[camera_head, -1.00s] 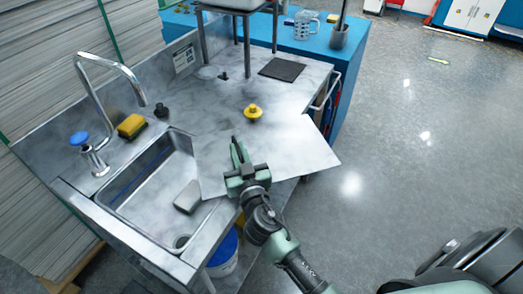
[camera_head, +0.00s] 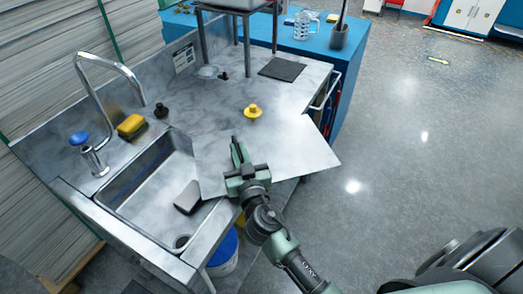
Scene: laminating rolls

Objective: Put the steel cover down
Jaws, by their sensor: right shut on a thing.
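The steel cover (camera_head: 290,150) is a flat, pale grey sheet in the head view. It lies at the right of the sink (camera_head: 150,185), its right corner jutting past the counter's front edge. I cannot tell whether it touches the counter or is held just above it. My right gripper (camera_head: 240,160) is shut on the cover near its left part, with the fingers pointing away from me. The cover's lower edge runs beside the sink's right rim. My left gripper is not in view.
A yellow knob (camera_head: 253,111) stands on the counter (camera_head: 215,100) just behind the cover. A grey block (camera_head: 187,197) lies in the sink. A faucet (camera_head: 97,150) and a yellow sponge (camera_head: 131,125) are at the left. A dark mat (camera_head: 282,69) lies at the back.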

